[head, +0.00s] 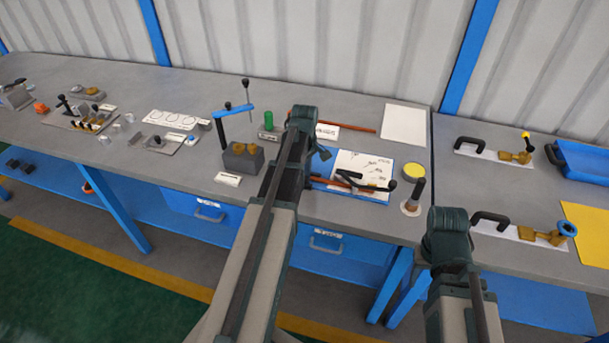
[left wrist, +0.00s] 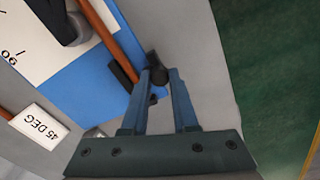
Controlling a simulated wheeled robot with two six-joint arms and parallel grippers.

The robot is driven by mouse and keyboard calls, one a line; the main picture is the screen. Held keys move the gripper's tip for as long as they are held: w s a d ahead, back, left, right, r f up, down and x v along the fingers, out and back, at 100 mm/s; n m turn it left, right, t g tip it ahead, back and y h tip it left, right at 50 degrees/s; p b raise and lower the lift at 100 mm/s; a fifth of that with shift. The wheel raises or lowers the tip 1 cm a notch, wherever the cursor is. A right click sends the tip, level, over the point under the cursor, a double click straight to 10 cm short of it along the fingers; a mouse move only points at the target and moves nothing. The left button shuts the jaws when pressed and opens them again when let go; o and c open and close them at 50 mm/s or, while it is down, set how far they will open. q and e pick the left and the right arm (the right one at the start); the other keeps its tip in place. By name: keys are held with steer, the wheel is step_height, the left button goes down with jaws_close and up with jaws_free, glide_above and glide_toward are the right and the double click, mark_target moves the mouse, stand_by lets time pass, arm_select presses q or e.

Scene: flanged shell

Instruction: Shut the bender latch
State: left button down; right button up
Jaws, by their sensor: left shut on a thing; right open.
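The bender (head: 375,170) is a blue plate with a white angle sheet, a copper-coloured tube and a black lever. The tube (left wrist: 103,32) and blue plate (left wrist: 70,84) also show in the left wrist view. My left gripper (left wrist: 160,78) is shut on a small black knob (left wrist: 158,75) at the plate's edge, which looks like the latch handle. A dark bracket (left wrist: 122,77) sits beside it. In the head view my left arm hides the latch. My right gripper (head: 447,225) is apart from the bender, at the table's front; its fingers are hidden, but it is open.
A "45 DEG" label (left wrist: 39,126) lies beside the plate. A yellow disc (head: 411,170) and an upright dark-handled tool (head: 414,195) stand right of the bender. A grey block with brass parts (head: 242,160) stands left of my left arm. Clamps (head: 495,150) lie on the right table.

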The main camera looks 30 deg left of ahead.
arm_select(q)
steer(key=shift+w, duration=0.1)
stand_by(0.8)
steer(key=w, duration=0.3)
steer(key=shift+a, duration=0.35)
steer(key=shift+s, duration=0.1)
steer(key=c, duration=0.7)
jaws_free()
steer(key=shift+r, duration=0.15)
step_height(320, 180, up, 14)
steer(key=p, duration=1.3)
steer(key=shift+f+p, duration=0.25)
steer(key=shift+p, duration=0.15)
